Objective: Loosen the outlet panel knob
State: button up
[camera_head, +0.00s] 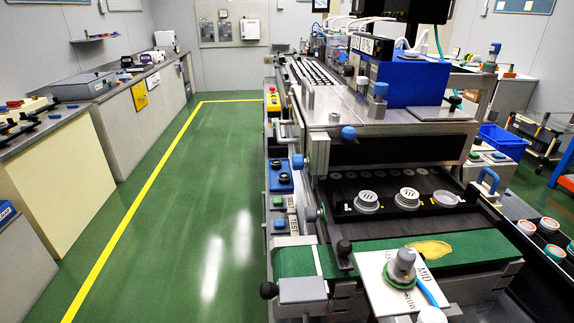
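Several knobs show on the machine, and I cannot tell for sure which one is the outlet panel knob. A large grey knob (403,266) stands on a white plate (374,291) at the machine's near end; the plate carries printed words, among them MID. Another black knob (269,290) sits at the near left corner. A blue round knob (348,133) is higher up, on the metal housing. My gripper is not in view.
A black tray (345,213) with round speaker parts lies behind the belt. A yellow-brown patch (430,249) lies on the belt. The green floor (215,200) to the left is clear; benches line the left wall.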

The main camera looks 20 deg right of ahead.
aim_at(298, 160)
jog(key=k+j+z, duration=0.2)
jog(key=j, duration=2.05)
jog(key=i+j+z, duration=0.1)
jog(key=i+j, duration=0.4)
jog(key=j, duration=0.25)
jog(key=i+j+z, duration=0.15)
jog(key=j, duration=0.25)
jog(key=i+j, duration=0.3)
jog(key=i+j+z, duration=0.1)
jog(key=i, duration=0.4)
jog(key=i+j+z, duration=0.1)
jog(key=i, duration=0.4)
